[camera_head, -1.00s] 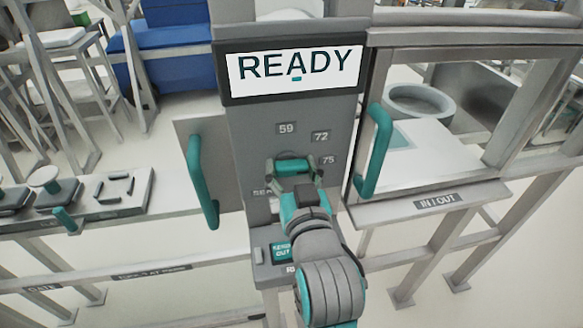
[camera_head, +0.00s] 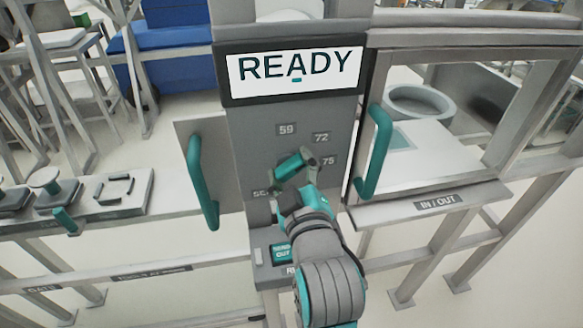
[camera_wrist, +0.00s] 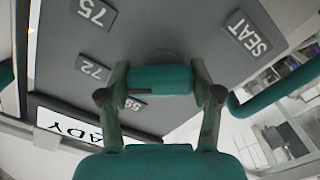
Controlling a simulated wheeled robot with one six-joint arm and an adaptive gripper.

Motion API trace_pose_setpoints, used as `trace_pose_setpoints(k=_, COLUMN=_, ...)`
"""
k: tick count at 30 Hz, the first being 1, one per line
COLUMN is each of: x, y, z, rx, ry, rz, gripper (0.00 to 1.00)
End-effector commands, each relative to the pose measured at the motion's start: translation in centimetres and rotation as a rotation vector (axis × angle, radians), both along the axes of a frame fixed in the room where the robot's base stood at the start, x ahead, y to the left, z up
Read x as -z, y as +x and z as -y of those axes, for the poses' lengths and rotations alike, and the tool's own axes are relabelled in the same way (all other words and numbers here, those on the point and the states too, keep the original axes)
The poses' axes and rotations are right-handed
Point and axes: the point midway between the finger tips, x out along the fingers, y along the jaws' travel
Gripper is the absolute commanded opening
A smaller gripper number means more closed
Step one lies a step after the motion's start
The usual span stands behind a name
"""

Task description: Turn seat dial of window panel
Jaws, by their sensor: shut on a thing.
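The seat dial (camera_head: 290,165) is a teal bar on the grey window panel (camera_head: 252,118), and it is tilted with its right end higher. Labels 59 (camera_head: 287,130), 72 (camera_head: 321,138) and 75 (camera_head: 329,160) sit above and right of it; the SEAT label (camera_head: 261,194) at its lower left is partly covered by my arm. In the wrist view the dial's bar (camera_wrist: 160,80) lies between my two fingers, before a dark round base, and the SEAT label (camera_wrist: 248,37) is fully visible. My gripper (camera_wrist: 160,74) is shut on the dial.
Teal handles stand left (camera_head: 202,182) and right (camera_head: 374,150) of the panel. A READY screen (camera_head: 296,68) is above. A ledge with a teal button (camera_head: 283,252) is below, beside my arm. A framed window bay marked IN / OUT (camera_head: 437,202) is on the right.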

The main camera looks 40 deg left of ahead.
Motion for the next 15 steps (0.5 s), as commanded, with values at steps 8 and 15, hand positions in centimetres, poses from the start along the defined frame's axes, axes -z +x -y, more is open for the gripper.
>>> trace_pose_setpoints(k=8, x=-0.01, y=-0.05, z=0.0, rx=-0.001, ry=-0.026, rz=0.03, gripper=0.29)
trace_pose_setpoints(k=15, x=0.01, y=-0.05, z=-0.01, rx=-0.001, ry=-0.027, rz=0.031, gripper=0.29)
